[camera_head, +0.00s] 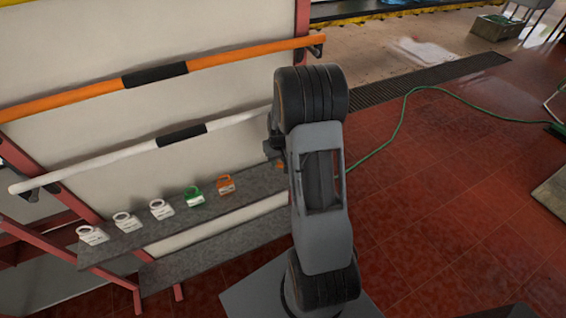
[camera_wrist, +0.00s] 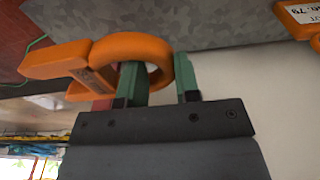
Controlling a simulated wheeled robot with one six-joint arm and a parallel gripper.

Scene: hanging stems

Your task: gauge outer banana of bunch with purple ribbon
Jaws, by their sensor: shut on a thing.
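My gripper (camera_wrist: 160,82) shows in the wrist view with its two green fingers around part of an orange ring gauge (camera_wrist: 125,47). The gauge has a round ring and a flat handle block reaching left. It is close to the grey shelf; I cannot tell if it touches it. In the head view my arm hides most of the gripper, and a small orange bit (camera_head: 281,166) shows beside the arm at the shelf's right end. No bananas or purple ribbon are in view.
The grey shelf (camera_head: 240,207) holds three white gauges (camera_head: 125,222), a green one (camera_head: 194,197) and another orange one (camera_head: 226,185), whose label shows in the wrist view (camera_wrist: 300,14). An orange rail (camera_head: 75,95) and a white rail (camera_head: 100,167) run above. A green hose (camera_head: 400,125) crosses the red floor.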

